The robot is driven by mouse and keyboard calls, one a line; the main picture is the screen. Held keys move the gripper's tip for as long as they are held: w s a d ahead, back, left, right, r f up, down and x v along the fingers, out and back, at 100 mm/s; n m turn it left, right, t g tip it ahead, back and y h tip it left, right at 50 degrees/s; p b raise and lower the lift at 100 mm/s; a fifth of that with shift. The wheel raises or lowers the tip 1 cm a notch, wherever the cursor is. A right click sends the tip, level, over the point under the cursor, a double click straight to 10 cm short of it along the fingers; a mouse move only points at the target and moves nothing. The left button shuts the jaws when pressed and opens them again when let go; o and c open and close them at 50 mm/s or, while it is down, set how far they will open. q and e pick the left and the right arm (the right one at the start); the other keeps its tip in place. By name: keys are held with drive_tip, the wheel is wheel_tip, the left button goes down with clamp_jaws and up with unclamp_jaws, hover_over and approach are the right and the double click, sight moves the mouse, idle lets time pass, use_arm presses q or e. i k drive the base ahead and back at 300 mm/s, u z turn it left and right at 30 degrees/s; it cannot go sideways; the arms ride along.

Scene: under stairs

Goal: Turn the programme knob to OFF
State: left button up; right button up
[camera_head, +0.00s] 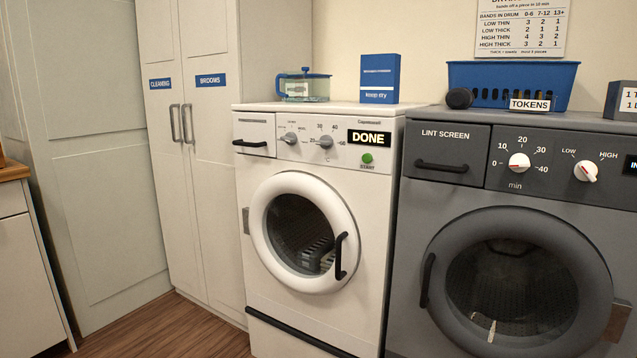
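The white washing machine (224,200) stands in the middle, its round door (345,213) shut. Its panel has two small grey knobs. The left one, apparently the programme knob (290,138), has tiny labels around it that I cannot read, so its setting is unclear. The right knob (326,142) has temperature-like numbers around it. The display (369,138) reads DONE, above a green START button (367,158). Something grey shows through the door glass. Neither of my grippers is in view.
A grey dryer (411,250) with two white knobs stands close on the right. A blue TOKENS basket (590,82) sits on it. A blue box (380,92) and a glass container (305,90) stand on the washer. Tall cupboards (205,200) are left; some wooden floor (165,330) is clear.

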sight(289, 138)
drive_tip(key=z, duration=0.55)
drive_tip(key=i, duration=0.55)
drive_tip(key=z, duration=0.4)
